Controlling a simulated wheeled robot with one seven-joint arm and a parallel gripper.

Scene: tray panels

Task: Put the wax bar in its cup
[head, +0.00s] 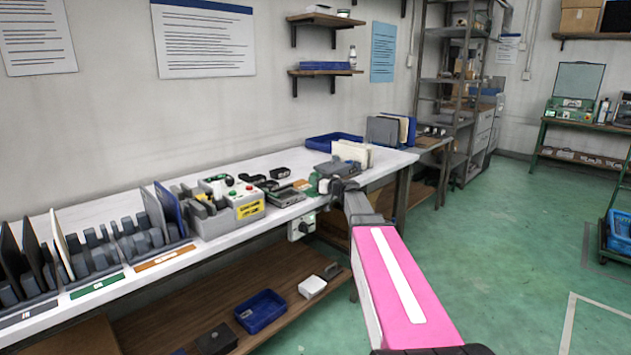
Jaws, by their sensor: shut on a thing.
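My gripper (326,186) is at the far end of my pink-and-white arm, over the front edge of the white bench. It is small in the head view and partly hidden by my wrist. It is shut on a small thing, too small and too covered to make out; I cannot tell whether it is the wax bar. Small green and white parts show beside the gripper, in front of a grey fixture. I cannot pick out the wax bar or its cup for certain anywhere on the bench.
The white bench (100,217) holds a rack of upright panels at left, a grey box with buttons (236,212), small dark parts, and a blue tray (332,141) at the back. A lower shelf holds a blue bin (261,311) and a white box (312,287).

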